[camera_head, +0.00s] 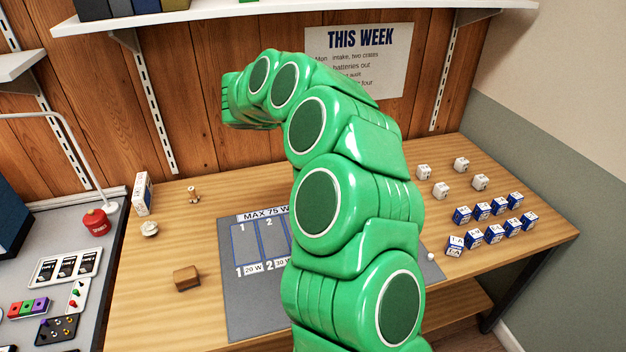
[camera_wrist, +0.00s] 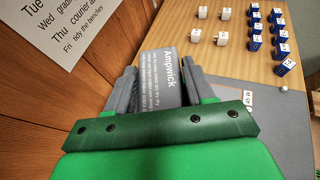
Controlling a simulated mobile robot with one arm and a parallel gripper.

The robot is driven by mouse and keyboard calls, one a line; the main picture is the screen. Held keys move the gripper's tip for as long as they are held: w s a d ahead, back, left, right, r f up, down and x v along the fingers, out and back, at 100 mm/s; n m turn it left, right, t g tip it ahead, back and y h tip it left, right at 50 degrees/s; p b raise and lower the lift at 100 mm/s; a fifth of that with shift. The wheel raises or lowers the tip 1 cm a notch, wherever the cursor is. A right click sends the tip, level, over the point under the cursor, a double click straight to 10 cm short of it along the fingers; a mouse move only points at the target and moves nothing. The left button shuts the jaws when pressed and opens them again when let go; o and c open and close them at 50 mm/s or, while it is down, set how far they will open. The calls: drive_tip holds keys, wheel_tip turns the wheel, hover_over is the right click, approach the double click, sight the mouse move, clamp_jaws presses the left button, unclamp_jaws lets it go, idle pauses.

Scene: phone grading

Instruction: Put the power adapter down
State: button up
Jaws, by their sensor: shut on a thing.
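In the wrist view my gripper (camera_wrist: 159,84) is shut on a dark grey power adapter (camera_wrist: 168,65). The adapter carries the white word "Ampwick" and small print, and a finger presses each side. It is held above the wooden table. In the head view my green arm hides the gripper and the adapter. A grey mat (camera_head: 252,305) marked "MAX 75 W" lies on the table, with numbered, blue-outlined slots and labels "20 W" and "30 W". My arm covers its right part. The slots I can see are empty. Part of the mat (camera_wrist: 272,109) also shows in the wrist view.
Several blue-and-white cubes (camera_head: 498,206) and several white cubes (camera_head: 440,190) stand at the table's right. A brown block (camera_head: 187,278), a white box (camera_head: 142,193) and small items stand at the left. A grey bench (camera_head: 98,225) with a lamp adjoins. A shelf (camera_head: 260,10) hangs above.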

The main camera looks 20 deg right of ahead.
wheel_tip(320, 180, down, 18)
drive_tip(key=w+f, duration=0.2)
drive_tip(key=w, duration=0.1)
drive_tip(key=w+d+f, duration=0.1)
drive_tip(key=w+f, duration=0.1)
drive_tip(key=w, duration=0.2)
drive_tip(key=w+f, duration=0.2)
drive_tip(key=w, duration=0.2)
drive_tip(key=shift+d+f, duration=0.1)
drive_tip(key=shift+d, duration=0.3)
drive_tip(key=shift+w+d+f, duration=0.15)
drive_tip(key=shift+w+f, duration=1.05)
drive_tip(key=shift+f, duration=0.15)
drive_tip(key=shift+w+f, duration=0.1)
drive_tip(key=shift+f, duration=0.05)
drive_tip(key=shift+w+d+f, duration=0.1)
drive_tip(key=shift+w+f, duration=0.15)
drive_tip(key=shift+f, duration=1.55)
drive_tip(key=shift+f, duration=0.1)
